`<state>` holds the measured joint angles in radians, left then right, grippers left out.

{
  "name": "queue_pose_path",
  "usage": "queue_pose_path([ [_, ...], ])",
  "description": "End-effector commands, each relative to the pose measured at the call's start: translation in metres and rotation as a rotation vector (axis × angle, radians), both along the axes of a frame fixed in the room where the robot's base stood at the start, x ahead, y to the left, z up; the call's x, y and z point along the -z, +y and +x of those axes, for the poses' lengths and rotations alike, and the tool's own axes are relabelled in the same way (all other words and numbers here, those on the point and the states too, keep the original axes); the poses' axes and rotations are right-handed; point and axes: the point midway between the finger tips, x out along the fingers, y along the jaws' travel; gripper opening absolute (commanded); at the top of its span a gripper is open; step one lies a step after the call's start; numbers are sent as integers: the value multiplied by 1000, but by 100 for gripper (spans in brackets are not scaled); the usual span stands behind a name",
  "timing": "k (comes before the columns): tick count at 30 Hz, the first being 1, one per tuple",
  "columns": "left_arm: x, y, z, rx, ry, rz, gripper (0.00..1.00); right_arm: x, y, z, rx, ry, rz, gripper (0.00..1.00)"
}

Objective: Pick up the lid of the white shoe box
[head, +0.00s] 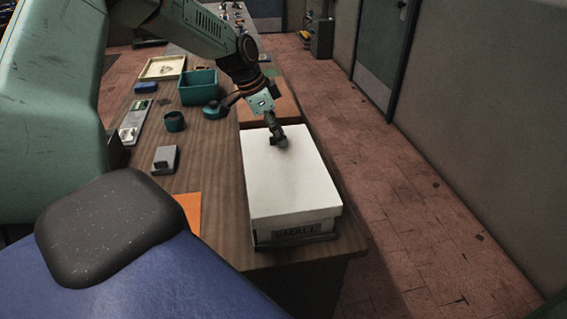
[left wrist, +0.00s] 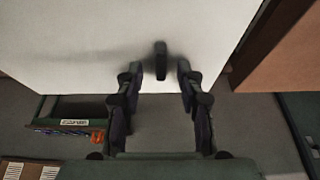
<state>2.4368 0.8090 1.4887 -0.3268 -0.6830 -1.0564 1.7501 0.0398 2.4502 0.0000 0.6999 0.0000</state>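The white shoe box (head: 326,226) stands near the front right end of the wooden table, with a label reading SMALL on its near side. Its white lid (head: 290,185) is on top and looks level. My left gripper (head: 278,141) is over the far part of the lid, pointing down. In the left wrist view, the lid (left wrist: 70,45) fills the upper part. A small dark knob (left wrist: 160,62) stands out from it. The left fingers are apart, one on each side of the knob, with gaps showing between. My right gripper is not in view.
An orange-brown mat (head: 284,105) lies just beyond the box. A teal bin (head: 198,91), a teal cup (head: 174,122), a grey block (head: 165,160) and a cream tray (head: 177,62) stand left on the table. The table's right edge is close beside the box, with open floor beyond.

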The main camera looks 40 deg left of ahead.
Motion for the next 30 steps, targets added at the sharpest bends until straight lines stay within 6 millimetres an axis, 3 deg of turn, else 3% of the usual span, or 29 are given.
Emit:
queue_pose_path([
  [7,1,1,-1,0,-1,0,36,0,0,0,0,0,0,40],
  [20,0,3,1,-3,-1,1,0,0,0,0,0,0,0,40],
  [30,-3,3,3,-3,-1,0,0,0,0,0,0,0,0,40],
])
